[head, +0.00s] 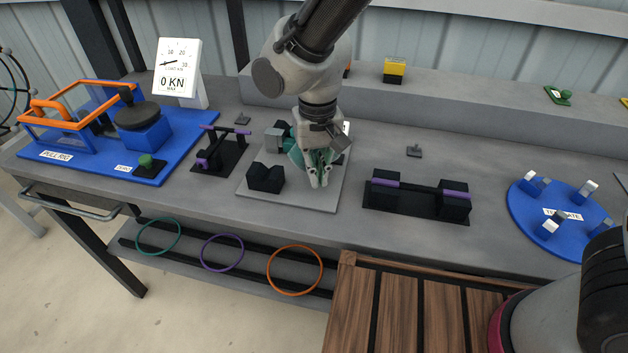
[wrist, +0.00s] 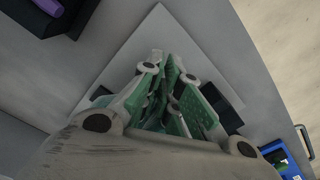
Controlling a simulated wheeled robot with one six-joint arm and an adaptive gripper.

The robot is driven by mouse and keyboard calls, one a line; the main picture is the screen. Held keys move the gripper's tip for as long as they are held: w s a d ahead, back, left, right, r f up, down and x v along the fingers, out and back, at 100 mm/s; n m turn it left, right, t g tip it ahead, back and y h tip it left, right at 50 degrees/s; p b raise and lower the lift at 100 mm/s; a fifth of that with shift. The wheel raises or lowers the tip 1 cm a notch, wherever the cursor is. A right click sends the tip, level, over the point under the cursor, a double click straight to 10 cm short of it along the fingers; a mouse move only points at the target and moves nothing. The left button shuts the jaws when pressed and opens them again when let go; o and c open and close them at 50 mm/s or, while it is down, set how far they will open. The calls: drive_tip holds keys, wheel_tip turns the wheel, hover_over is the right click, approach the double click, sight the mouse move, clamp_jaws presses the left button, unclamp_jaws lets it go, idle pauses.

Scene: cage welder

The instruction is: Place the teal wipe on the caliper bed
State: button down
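My gripper (head: 319,182) points down over a light grey plate (head: 325,199) on the bench, with its fingers close together. Its fingers show teal-green pads. In the wrist view, a teal sheet-like piece (wrist: 170,76) shows between the fingers (wrist: 169,73); I cannot tell whether it is the wipe or part of the pads. A rounded teal piece (head: 296,156) shows just behind and left of the fingers, partly hidden. The plate carries a black V-notched block (head: 265,177) and a grey block (head: 276,139). No label marks the caliper bed.
Black stands with purple bars are left (head: 209,158) and right (head: 418,196) of the plate. A blue pull rig (head: 165,166) is at left, a blue round plate (head: 560,225) at right.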

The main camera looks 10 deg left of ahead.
drive_tip(key=shift+s+d+f, duration=0.45)
drive_tip(key=shift+s, duration=0.25)
drive_tip(key=shift+s+d+f, duration=0.4)
drive_tip(key=shift+s, duration=0.3)
drive_tip(key=c, duration=1.2)
unclamp_jaws()
drive_tip(key=shift+c, duration=0.2)
